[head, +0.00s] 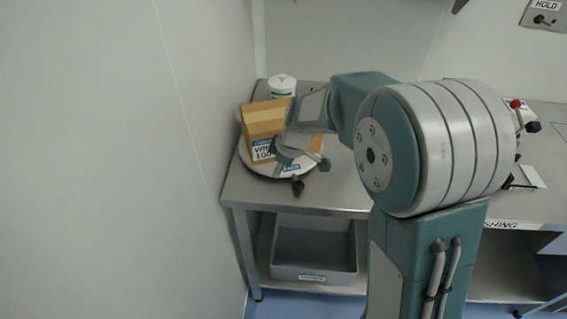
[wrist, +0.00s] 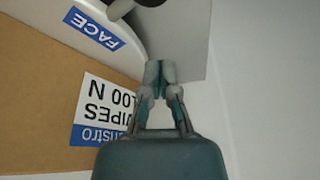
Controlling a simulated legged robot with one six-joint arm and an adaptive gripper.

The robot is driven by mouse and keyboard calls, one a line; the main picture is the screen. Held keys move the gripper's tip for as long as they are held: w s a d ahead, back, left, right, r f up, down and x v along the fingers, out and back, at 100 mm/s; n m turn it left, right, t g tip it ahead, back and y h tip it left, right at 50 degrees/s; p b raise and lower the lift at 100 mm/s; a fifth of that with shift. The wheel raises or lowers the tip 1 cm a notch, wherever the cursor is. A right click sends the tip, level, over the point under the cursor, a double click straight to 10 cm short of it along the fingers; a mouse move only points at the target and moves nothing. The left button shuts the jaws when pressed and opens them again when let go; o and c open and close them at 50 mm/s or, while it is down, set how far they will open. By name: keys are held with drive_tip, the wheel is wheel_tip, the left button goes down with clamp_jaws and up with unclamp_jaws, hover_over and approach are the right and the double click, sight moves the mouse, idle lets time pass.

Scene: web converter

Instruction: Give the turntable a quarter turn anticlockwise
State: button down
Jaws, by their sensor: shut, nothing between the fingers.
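The turntable (head: 250,163) is a pale round disc at the left end of the steel bench. A blue FACE label is on its rim. A dark knob (head: 298,186) on a short stem sticks out at the rim beside that label; the stem also shows at the top of the wrist view (wrist: 121,9). A cardboard box (head: 264,112) with a wipes label stands on the disc. My gripper (wrist: 160,72) is shut and empty, with its tips beside the disc's rim in the wrist view, apart from the knob. In the head view the wrist partly hides box and disc.
A white tub (head: 282,86) stands behind the box. A wall (head: 190,130) runs close along the left of the bench (head: 335,192). A grey bin (head: 314,268) sits on the shelf below. A red-topped control (head: 516,104) is at the right, partly behind my arm.

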sight(272, 186)
drive_tip(key=x, duration=0.5)
drive_tip(key=shift+d, duration=0.15)
drive_tip(key=d, duration=0.1)
drive_tip(key=s+d, duration=0.1)
drive_tip(key=d+r, duration=0.1)
drive_tip(key=shift+s+d, duration=0.3)
drive_tip(key=shift+d, duration=0.1)
drive_tip(key=shift+d, duration=0.1)
